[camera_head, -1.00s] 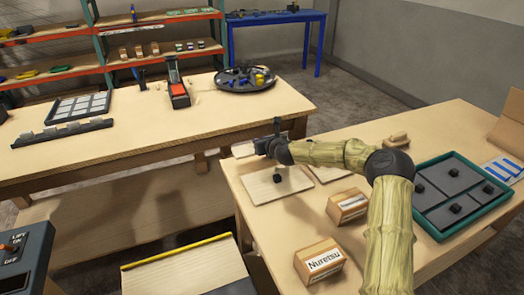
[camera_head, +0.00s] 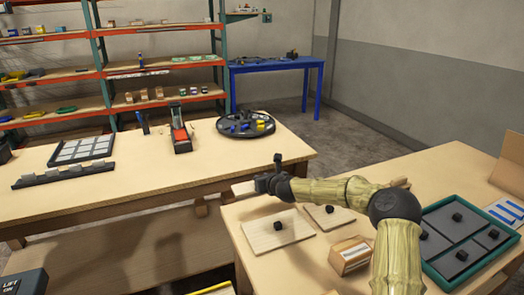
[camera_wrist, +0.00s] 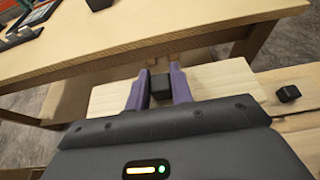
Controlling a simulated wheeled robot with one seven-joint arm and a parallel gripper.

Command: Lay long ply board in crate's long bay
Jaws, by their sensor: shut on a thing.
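My gripper (camera_head: 262,184) is over the far left part of the right-hand table. In the wrist view its purple fingers (camera_wrist: 160,88) are shut on the black knob (camera_wrist: 160,86) of a pale ply board (camera_wrist: 222,80). An end of this board (camera_head: 242,188) shows left of the gripper in the head view; my arm hides much of the rest.
Two other pale boards with knobs, a larger one (camera_head: 265,238) and a smaller one (camera_head: 322,220), lie in front of the gripper. A carton (camera_head: 350,255) stands near my arm. A second table (camera_head: 130,148) is at the left, across a gap.

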